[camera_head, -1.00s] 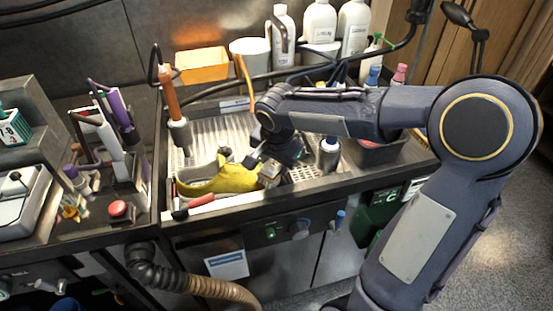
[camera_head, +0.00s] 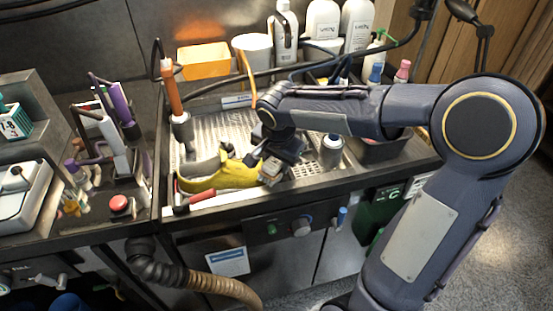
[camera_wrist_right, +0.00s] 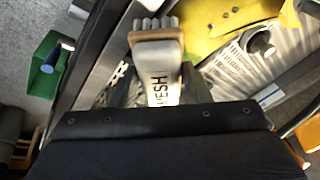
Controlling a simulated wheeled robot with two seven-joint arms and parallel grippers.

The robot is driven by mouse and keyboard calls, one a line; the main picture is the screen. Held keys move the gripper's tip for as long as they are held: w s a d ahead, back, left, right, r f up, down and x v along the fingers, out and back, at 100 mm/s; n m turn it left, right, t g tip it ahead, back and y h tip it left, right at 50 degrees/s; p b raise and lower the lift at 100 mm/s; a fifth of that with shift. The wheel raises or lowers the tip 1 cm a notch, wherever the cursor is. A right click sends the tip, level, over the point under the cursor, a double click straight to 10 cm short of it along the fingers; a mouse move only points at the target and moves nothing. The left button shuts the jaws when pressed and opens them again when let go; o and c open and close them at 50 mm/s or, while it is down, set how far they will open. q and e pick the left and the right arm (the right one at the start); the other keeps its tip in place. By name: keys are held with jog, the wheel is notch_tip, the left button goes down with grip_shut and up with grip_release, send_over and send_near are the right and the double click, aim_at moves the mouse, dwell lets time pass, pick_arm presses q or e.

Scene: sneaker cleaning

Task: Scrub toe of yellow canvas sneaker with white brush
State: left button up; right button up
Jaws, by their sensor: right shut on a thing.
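The yellow canvas sneaker (camera_head: 235,176) lies in the metal sink tray, its right end next to my right gripper. It also shows at the top of the right wrist view (camera_wrist_right: 218,22). My right gripper (camera_head: 277,160) is shut on the white brush (camera_wrist_right: 160,72), whose handle has dark lettering, a brown band and pale bristles at its far end. In the head view the brush (camera_head: 270,172) is low beside the sneaker's right end. I cannot tell whether the bristles touch the sneaker. My left gripper is not in view.
A capped metal canister (camera_head: 331,151) stands right of my gripper. An orange bin (camera_head: 203,63), a white tub (camera_head: 252,54) and white bottles (camera_head: 322,22) line the back. An orange-handled tool (camera_head: 170,90) stands at the sink's left. A red button (camera_head: 119,204) is on the left counter.

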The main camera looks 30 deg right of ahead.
jog(key=shift+a+f+b, duration=0.1)
jog(key=shift+f+b, duration=0.3)
jog(key=shift+f, duration=0.05)
